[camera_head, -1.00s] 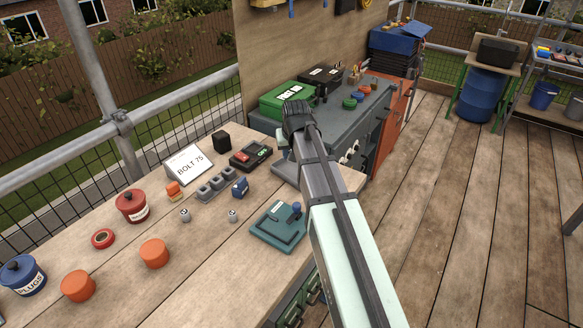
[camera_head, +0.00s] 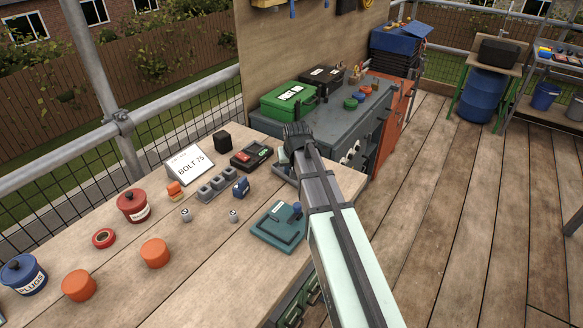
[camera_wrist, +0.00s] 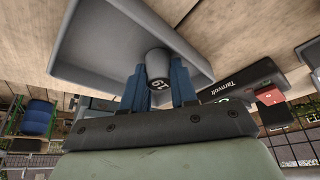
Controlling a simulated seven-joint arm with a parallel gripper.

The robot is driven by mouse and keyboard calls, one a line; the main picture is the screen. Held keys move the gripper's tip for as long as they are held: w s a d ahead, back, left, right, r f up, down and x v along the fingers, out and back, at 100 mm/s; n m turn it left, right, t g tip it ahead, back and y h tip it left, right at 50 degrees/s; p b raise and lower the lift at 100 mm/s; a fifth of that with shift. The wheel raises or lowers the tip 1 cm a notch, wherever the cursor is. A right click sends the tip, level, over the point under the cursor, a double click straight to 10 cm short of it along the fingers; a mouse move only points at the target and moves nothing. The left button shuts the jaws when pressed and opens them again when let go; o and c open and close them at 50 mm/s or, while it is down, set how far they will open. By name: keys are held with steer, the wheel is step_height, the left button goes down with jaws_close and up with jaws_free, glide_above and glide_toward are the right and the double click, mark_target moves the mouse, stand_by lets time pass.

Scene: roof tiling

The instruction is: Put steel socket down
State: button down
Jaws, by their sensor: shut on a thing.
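My gripper (camera_wrist: 158,85) has its blue fingers shut on a grey steel socket (camera_wrist: 158,64) marked 19. The socket is over the inside of a shallow grey tray (camera_wrist: 90,72), whose walls surround it in the wrist view. I cannot tell whether the socket touches the tray floor. In the head view the tray (camera_head: 279,171) is at the right end of the wooden bench, mostly hidden by my arm, and the held socket is hidden there too. Two other small sockets stand on the bench, one on the left (camera_head: 186,215) and one on the right (camera_head: 233,216).
A grey slotted holder (camera_head: 217,185), a blue item (camera_head: 240,187) and a teal fixture (camera_head: 278,226) lie near the tray. A black device with red and green parts (camera_head: 251,155) sits behind. A BOLT 75 sign (camera_head: 188,165) and red pot (camera_head: 132,206) stand further left.

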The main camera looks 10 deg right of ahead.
steer(key=shift+f, duration=0.1)
steer(key=c, duration=1.2)
jaws_free()
steer(key=shift+o, duration=0.2)
steer(key=v, duration=1.2)
steer(key=shift+o, duration=1.4)
